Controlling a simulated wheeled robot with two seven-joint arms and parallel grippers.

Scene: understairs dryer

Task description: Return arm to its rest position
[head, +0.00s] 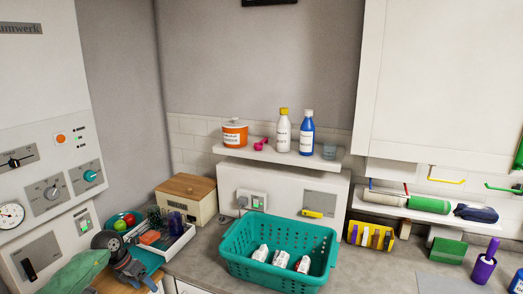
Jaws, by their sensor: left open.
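My left gripper (135,272) is at the lower left, in front of the tray of small items and left of the teal basket. It is dark grey, points down and to the right, and is open, with nothing seen held in it. Part of the arm behind it is at the picture's lower left edge. My right gripper is not in view.
A teal basket (240,262) with several white packets stands on the grey counter (390,270). A white tray (178,247) and a wooden-lidded box (186,198) are near my left gripper. Bottles stand on the white ledge (255,157). A yellow caddy (371,236) and purple brush (484,265) are right.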

